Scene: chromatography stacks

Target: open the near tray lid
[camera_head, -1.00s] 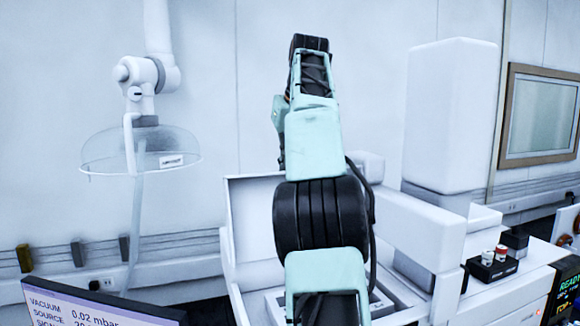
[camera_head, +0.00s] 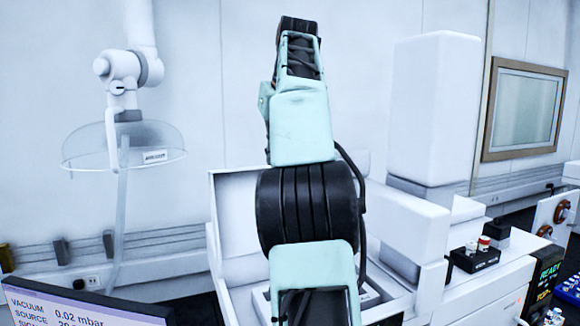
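I cannot pick out a near tray lid with certainty. A white instrument (camera_head: 395,305) stands ahead. A white raised panel (camera_head: 237,212) stands upright at its left, behind my arm, and part of the instrument's top lies open below it. My arm rises through the middle of the view and hides much of the instrument. The arm's far end shows as a dark block near the top of the picture. No gripper fingers can be made out there.
A small black vial rack (camera_head: 474,258) with red and white caps sits on the instrument's right side. A tall white tower (camera_head: 432,110) stands behind. A monitor (camera_head: 85,305) is at the lower left. A clear hood (camera_head: 123,146) hangs at the left. Blue-capped vials (camera_head: 568,287) are at the right edge.

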